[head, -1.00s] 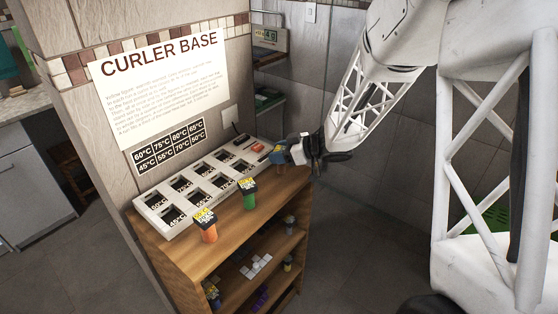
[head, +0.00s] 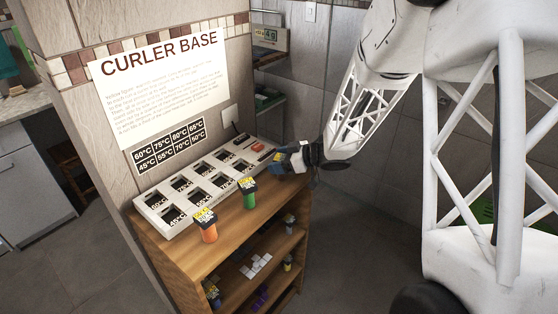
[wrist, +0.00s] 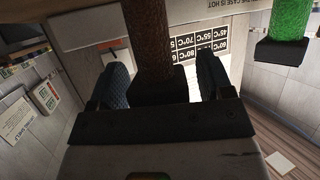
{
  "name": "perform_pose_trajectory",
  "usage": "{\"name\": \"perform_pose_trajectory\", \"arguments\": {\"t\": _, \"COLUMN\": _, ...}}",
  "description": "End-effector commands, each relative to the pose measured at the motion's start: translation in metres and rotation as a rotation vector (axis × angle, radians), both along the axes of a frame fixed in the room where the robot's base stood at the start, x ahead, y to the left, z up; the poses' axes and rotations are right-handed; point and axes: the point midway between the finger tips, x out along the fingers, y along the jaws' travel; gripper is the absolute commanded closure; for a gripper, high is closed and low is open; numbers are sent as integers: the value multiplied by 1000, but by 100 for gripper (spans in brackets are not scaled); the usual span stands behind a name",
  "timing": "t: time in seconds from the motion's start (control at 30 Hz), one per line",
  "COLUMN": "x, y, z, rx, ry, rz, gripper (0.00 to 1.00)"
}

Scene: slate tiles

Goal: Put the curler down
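A brown curler (wrist: 150,45) with a dark cap shows in the wrist view. The wrist picture is upside down, so the brown body points downward. In the head view my gripper (head: 290,159) is at the right end of the shelf top; the held curler is small and mostly hidden there. Whether it touches the shelf is unclear. The white curler base (head: 177,221) with labelled slots lies along the wall.
A green curler (head: 249,198) and an orange curler (head: 208,232) stand on the wooden shelf (head: 172,250) in front of the base. The green one also shows in the wrist view (wrist: 290,18). The wall sign (head: 165,85) stands behind. Lower shelves hold small items.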

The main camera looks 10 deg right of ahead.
Motion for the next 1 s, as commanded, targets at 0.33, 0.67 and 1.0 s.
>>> {"name": "perform_pose_trajectory", "arguments": {"t": 0.33, "x": 0, "y": 0, "z": 3, "rx": 0, "ry": -1, "rz": 0, "gripper": 27}}
{"name": "perform_pose_trajectory", "arguments": {"t": 0.67, "x": -8, "y": -20, "z": 12, "rx": -1, "ry": -2, "rz": -1, "gripper": 27}}
{"name": "perform_pose_trajectory", "arguments": {"t": 1.0, "x": -23, "y": -58, "z": 29, "rx": -1, "ry": -2, "rz": -1, "gripper": 27}}
